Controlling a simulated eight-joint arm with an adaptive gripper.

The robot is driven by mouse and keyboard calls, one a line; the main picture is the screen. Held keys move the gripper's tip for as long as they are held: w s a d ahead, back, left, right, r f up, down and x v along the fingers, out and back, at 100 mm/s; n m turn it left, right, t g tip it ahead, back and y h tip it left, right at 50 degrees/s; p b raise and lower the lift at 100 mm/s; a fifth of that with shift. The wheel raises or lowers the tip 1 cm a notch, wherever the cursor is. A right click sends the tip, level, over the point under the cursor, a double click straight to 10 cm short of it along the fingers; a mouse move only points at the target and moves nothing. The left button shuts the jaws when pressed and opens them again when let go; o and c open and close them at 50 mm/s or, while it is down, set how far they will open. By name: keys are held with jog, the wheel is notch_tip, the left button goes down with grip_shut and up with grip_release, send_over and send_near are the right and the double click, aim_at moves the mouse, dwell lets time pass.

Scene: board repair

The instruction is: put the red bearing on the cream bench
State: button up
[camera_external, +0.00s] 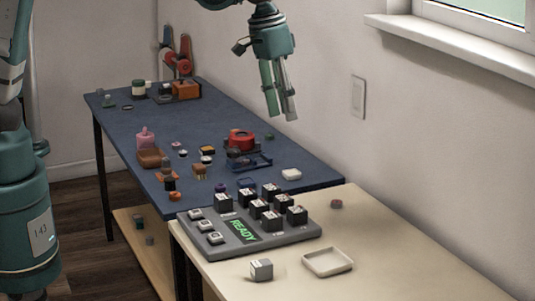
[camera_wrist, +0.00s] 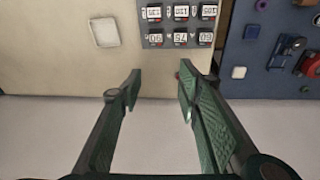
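A small dull red round piece, which looks like the red bearing (camera_external: 336,204), lies on the cream bench (camera_external: 400,245) near its wall-side edge, right of the grey panel. In the wrist view a bit of red (camera_wrist: 177,75) shows beside the right fingertip, mostly hidden by it. My gripper (camera_external: 280,117) hangs high above the benches near the wall, pointing down, well clear of the bearing. In the wrist view my gripper (camera_wrist: 158,82) has its fingers wide apart with nothing between them.
A grey panel (camera_external: 243,250) with several dark blocks and a READY display sits on the cream bench. A white tray (camera_external: 328,262) and a grey cube (camera_external: 261,269) are in front. The blue bench (camera_external: 225,140) holds many small parts. The cream bench's right part is clear.

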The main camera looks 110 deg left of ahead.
jog(key=s+d+r+m+t, duration=0.15)
jog(key=s+d+r, duration=0.25)
jog(key=s+d, duration=0.4)
jog(key=s+d+r+m+t, duration=0.1)
jog(key=s+d+r+m, duration=0.25)
jog(key=s+d, duration=0.45)
jog(key=s+d+f+m+t, duration=0.1)
jog(key=s+d+f, duration=0.1)
jog(key=s, duration=0.7)
jog(key=s+d+f+m+t, duration=0.1)
jog(key=s+d, duration=0.3)
jog(key=s, duration=0.6)
jog(key=shift+f+m+h, duration=0.3)
jog(key=shift+f+m, duration=0.3)
jog(key=shift+f, duration=0.15)
jog(key=shift+d+t, duration=0.1)
jog(key=shift+t, duration=0.15)
